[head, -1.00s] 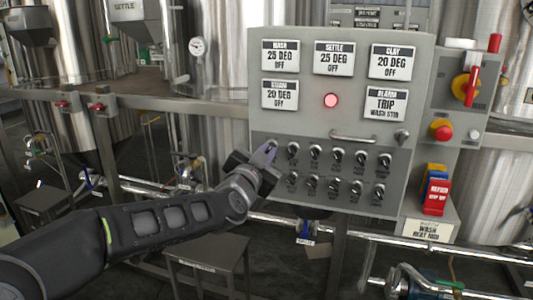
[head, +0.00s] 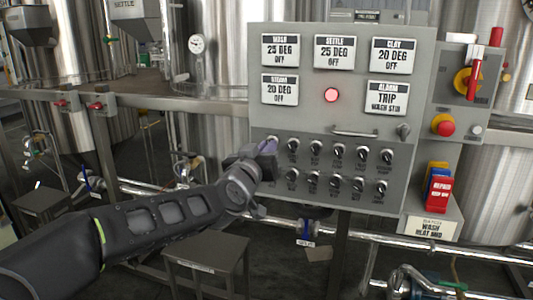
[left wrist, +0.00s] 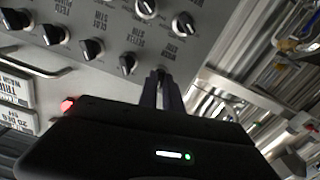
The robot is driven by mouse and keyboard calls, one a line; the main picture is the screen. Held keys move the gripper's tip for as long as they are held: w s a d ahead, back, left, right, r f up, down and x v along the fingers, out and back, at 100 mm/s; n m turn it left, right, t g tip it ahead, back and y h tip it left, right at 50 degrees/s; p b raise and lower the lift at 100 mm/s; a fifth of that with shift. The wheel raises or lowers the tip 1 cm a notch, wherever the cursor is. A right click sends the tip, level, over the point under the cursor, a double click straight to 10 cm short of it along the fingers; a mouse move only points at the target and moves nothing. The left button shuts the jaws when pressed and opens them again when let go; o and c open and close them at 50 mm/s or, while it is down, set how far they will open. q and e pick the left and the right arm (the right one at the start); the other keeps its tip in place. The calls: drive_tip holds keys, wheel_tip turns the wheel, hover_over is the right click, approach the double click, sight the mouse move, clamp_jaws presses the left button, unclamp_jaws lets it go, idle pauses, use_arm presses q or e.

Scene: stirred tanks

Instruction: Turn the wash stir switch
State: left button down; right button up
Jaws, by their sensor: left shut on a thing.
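The grey control panel (head: 345,215) carries two rows of black knob switches below its displays. My left gripper (head: 270,147) is at the left end of the upper row, against the panel face. In the left wrist view its fingers (left wrist: 165,90) are shut around the last switch of that row, the wash stir switch (left wrist: 158,73), beside a label that reads WASH. The fingers hide most of this knob, so its angle cannot be told. The neighbouring switch (left wrist: 127,62) stands free. My right gripper is not in view.
A red lamp (head: 331,95) is lit between the displays; one display (head: 387,98) reads ALARM TRIP WASH STIR. A metal handle (head: 354,134) sticks out above the switches. A red emergency button (head: 443,125) is on the box at the right. Pipes and a small stand (head: 205,262) are below.

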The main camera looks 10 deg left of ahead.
use_arm(q)
drive_tip(key=shift+f+n+b, duration=0.1)
drive_tip(key=shift+n+b, duration=0.5)
drive_tip(key=shift+n, duration=1.3)
drive_tip(key=c, duration=1.5)
unclamp_jaws()
drive_tip(key=s, duration=0.7)
drive_tip(key=shift+s+a, duration=0.25)
drive_tip(key=shift+s, duration=0.15)
